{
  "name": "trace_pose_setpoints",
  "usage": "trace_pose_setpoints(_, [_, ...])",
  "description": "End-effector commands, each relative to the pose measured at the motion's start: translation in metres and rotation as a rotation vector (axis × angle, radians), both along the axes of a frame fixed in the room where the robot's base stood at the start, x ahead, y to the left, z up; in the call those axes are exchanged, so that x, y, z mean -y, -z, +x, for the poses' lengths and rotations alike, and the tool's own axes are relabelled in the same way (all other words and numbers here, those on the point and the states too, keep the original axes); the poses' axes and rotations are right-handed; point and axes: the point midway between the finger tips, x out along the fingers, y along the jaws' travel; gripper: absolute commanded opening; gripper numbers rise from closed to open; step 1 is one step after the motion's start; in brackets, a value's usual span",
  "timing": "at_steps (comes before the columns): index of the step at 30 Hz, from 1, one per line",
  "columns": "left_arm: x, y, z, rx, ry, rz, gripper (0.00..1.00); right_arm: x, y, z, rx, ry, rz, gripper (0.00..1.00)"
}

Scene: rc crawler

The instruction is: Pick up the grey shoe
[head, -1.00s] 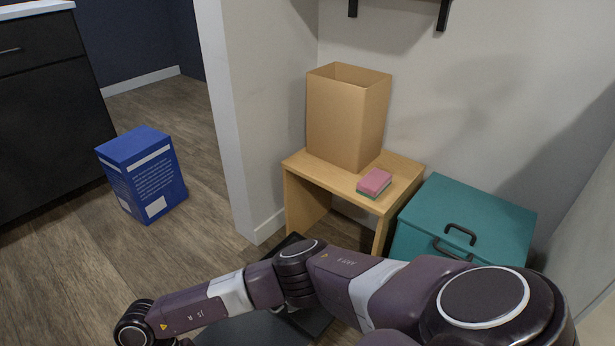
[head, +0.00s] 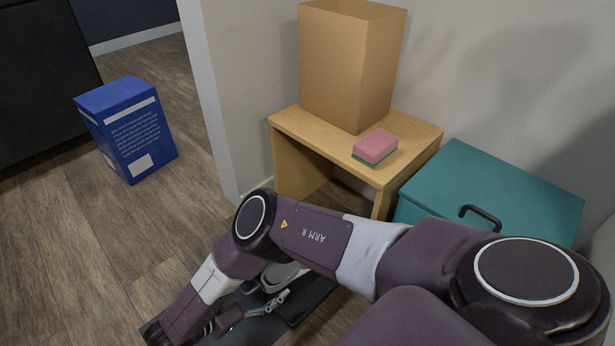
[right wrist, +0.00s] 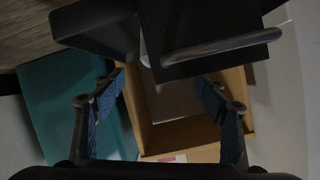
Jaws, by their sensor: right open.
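A light grey shape (head: 287,274), which looks like the grey shoe, shows low in the head view, partly hidden behind my right forearm. It lies at a dark flat mat or tray (head: 305,303) on the floor. My right gripper (right wrist: 160,82) is open, with nothing between its fingertips that I can make out as held. In the head view the right gripper (head: 262,301) is small and partly hidden, close to the grey shape; I cannot tell whether they touch. No shoe is clear in the right wrist view. My left gripper is not in view.
A wooden side table (head: 285,122) bears a tall open cardboard box (head: 345,70) and a pink sponge (head: 375,146). A teal chest (head: 500,185) stands to its right. A blue box (head: 128,130) stands on the floor at left. Dark blocks (right wrist: 200,30) cross the wrist view's top.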

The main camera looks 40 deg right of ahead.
Motion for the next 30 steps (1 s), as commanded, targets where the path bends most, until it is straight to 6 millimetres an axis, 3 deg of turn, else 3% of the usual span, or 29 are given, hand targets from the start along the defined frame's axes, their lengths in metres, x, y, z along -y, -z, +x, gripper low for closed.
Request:
trace_pose_setpoints(10, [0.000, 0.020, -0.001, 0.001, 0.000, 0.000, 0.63, 0.031, 0.015, 0.004, -0.001, 0.002, 0.000, 0.67])
trace_pose_setpoints(19, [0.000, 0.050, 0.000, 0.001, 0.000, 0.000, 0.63, 0.064, 0.030, 0.010, -0.002, 0.004, 0.001, 0.67])
trace_pose_setpoints(30, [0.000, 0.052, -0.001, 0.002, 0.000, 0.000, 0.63, 0.071, 0.028, 0.011, -0.002, 0.001, 0.001, 0.67])
